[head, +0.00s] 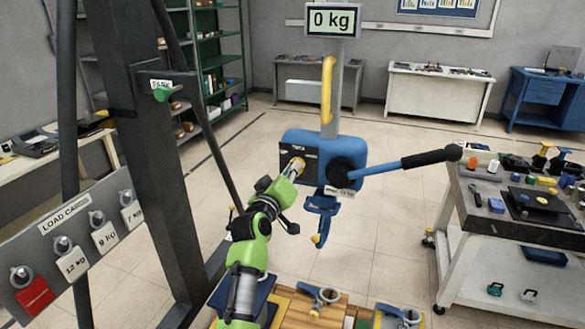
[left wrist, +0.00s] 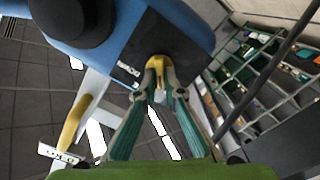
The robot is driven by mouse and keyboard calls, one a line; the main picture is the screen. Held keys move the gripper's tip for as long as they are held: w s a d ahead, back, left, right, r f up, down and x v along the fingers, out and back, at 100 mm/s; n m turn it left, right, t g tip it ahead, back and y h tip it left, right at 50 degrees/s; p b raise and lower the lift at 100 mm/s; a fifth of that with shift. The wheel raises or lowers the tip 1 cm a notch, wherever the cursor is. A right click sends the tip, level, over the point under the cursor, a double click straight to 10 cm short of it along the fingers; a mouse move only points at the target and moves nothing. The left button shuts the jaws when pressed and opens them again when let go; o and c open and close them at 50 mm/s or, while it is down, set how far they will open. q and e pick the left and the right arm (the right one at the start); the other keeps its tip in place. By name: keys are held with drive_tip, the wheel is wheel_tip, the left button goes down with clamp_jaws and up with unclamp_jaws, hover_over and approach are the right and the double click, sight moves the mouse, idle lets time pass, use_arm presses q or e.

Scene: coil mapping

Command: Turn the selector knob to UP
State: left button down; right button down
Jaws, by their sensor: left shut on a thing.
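The yellow selector knob (head: 298,163) sits on a black plate (head: 312,152) on the front of the blue hoist housing (head: 352,148). My left gripper (head: 291,172) reaches it from the lower left and partly covers it in the head view. In the left wrist view, the two fingertips (left wrist: 159,78) are shut on the sides of the yellow knob (left wrist: 157,62). White lettering shows on the black plate (left wrist: 165,30), too small to read, so I cannot tell which setting the knob points to. My right gripper is not in view.
A blue crank lever (head: 400,164) with a black grip sticks out right of the housing. A blue hook (head: 319,208) hangs below. A display (head: 332,20) above reads 0 kg. A dark steel post (head: 155,165) stands left of my arm. A tool cart (head: 510,240) stands right.

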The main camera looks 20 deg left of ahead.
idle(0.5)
use_arm(q)
drive_tip(key=c, duration=2.1)
unclamp_jaws()
drive_tip(key=shift+c, duration=0.2)
wheel_tip(320, 180, up, 10)
